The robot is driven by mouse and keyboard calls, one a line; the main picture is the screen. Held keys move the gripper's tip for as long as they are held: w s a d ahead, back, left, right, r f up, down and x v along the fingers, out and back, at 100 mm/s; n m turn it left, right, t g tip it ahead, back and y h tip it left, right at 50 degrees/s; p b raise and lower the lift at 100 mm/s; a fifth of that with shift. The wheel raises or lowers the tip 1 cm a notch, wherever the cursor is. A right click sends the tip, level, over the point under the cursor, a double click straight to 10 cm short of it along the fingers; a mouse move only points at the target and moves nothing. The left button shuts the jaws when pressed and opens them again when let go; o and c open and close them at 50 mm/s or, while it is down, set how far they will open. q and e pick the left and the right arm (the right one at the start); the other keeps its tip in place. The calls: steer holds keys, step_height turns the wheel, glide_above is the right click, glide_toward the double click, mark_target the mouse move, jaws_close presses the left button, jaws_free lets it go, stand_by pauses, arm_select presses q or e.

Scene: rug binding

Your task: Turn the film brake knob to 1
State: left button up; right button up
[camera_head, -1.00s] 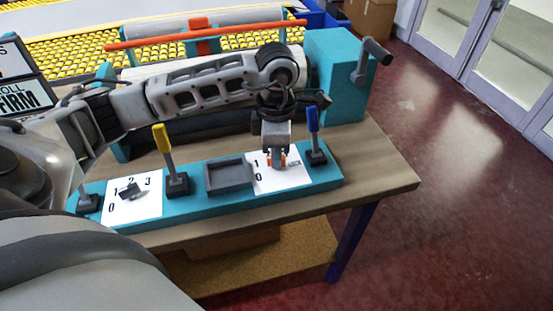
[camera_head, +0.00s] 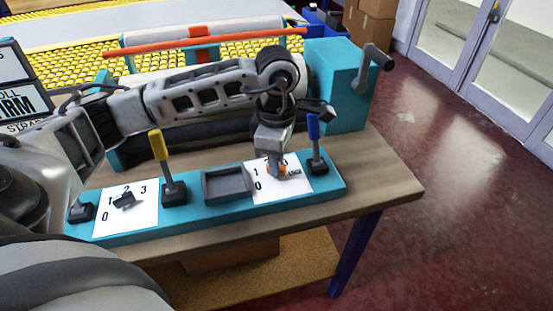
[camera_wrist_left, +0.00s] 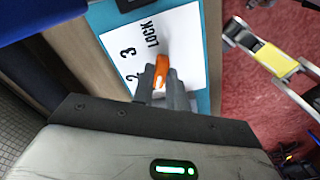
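The teal panel (camera_head: 215,217) on the table carries two white dial cards. The right card (camera_head: 294,187) has numbers, the word LOCK and an orange knob (camera_head: 270,171), mostly hidden by my gripper in the head view. The left card (camera_head: 140,219) has 0 to 3 and a dark knob (camera_head: 124,200). No label shows which is the film brake. My left gripper (camera_head: 277,172) is down at the orange knob. In the left wrist view its fingers (camera_wrist_left: 162,82) sit on either side of the orange knob (camera_wrist_left: 162,68), seemingly closed on it.
A blue-handled lever (camera_head: 313,135) stands just right of the gripper, and a yellow-handled lever (camera_head: 159,152) stands left of a shallow grey tray (camera_head: 228,184). A teal housing with a crank (camera_head: 376,60) is behind on the right. The table's front right (camera_head: 385,190) is clear.

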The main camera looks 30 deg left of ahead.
arm_select(q)
steer(key=o, duration=0.4)
arm_select(e)
steer(key=shift+d, duration=0.1)
arm_select(q)
steer(key=shift+r, duration=0.15)
arm_select(e)
steer(key=shift+f, duration=0.1)
arm_select(q)
step_height(320, 180, up, 16)
steer(key=shift+f+p, duration=0.1)
steer(key=shift+p, duration=0.45)
arm_select(e)
steer(key=shift+s+d, duration=0.1)
steer(key=shift+s, duration=0.1)
steer(key=shift+w, duration=0.1)
